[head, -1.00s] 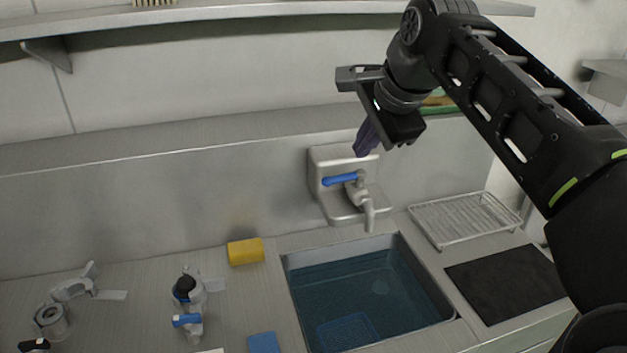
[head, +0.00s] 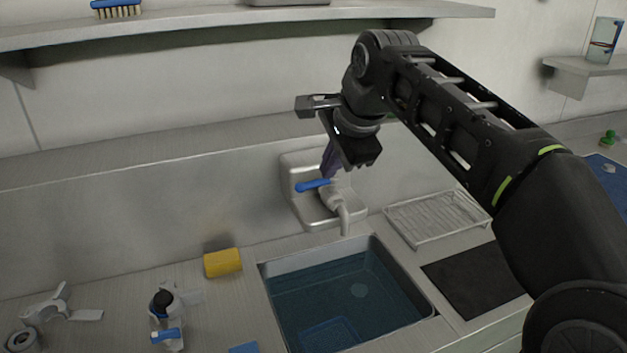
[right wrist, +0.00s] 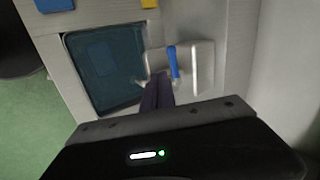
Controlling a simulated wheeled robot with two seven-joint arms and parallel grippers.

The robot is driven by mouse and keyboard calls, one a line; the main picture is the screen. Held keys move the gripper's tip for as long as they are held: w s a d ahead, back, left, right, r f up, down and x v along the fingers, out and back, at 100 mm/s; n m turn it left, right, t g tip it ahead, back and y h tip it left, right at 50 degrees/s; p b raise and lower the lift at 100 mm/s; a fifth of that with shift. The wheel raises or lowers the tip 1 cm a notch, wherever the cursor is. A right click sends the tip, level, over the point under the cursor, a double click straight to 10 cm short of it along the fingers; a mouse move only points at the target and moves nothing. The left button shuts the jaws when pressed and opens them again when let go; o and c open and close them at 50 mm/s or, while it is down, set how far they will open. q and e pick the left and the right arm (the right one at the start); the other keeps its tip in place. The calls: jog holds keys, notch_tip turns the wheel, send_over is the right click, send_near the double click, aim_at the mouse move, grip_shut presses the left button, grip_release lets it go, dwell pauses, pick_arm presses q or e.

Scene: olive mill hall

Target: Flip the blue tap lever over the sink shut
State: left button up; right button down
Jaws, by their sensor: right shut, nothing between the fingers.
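The blue tap lever (head: 313,186) sits on the pale tap (head: 338,204), on a metal wall bracket above the sink (head: 345,290). It points sideways to the left in the head view. It also shows in the right wrist view (right wrist: 172,62), just beyond my fingers. My right gripper (head: 328,172) has its dark purple fingers shut and empty, just above and to the right of the lever. Its fingers partly hide the lever's right end and the tap's top in the head view. I cannot tell if they touch. My left gripper is not in view.
The sink holds water and a blue basket. A yellow sponge (head: 223,262) and a small fitting with a blue handle (head: 166,316) lie left of it. A wire rack (head: 437,217) and a dark mat (head: 475,280) lie right. A shelf (head: 240,18) runs above.

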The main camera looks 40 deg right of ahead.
aim_at(308, 185)
jog(key=w+r+p+x, duration=0.1)
jog(key=x, duration=0.8)
jog(key=shift+w+d+f+p, duration=0.2)
jog(key=shift+w+d+p, duration=0.1)
jog(key=shift+w, duration=0.1)
jog(key=shift+w, duration=0.15)
jog(key=shift+w+f, duration=0.1)
jog(key=shift+w, duration=0.35)
jog(key=shift+s, duration=0.1)
